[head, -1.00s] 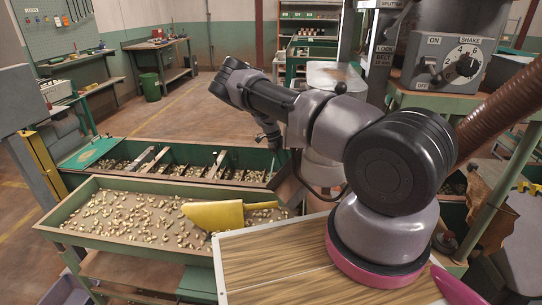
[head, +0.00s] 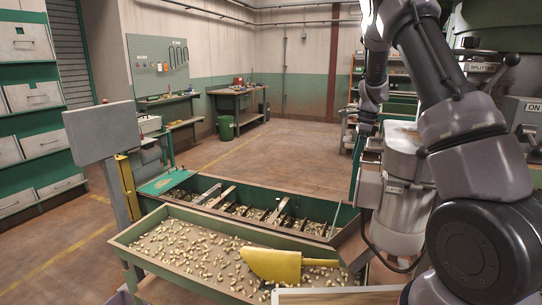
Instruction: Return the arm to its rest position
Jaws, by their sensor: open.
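My arm rises from its base at the lower right, runs up past the top edge and comes back down with a dark wrist in the upper right. My gripper (head: 362,138) hangs below that wrist, small and partly lost against the machine behind. It is open, and I see nothing held in it. It is above and to the right of the nut trays, clear of them.
A shallow tray of nuts (head: 125,241) with a yellow scoop (head: 272,264) stands in front of a green divided hopper (head: 345,217). A white-grey canister (head: 398,222) and a splitter machine (head: 517,117) are close to my arm. The floor (head: 280,150) behind is free.

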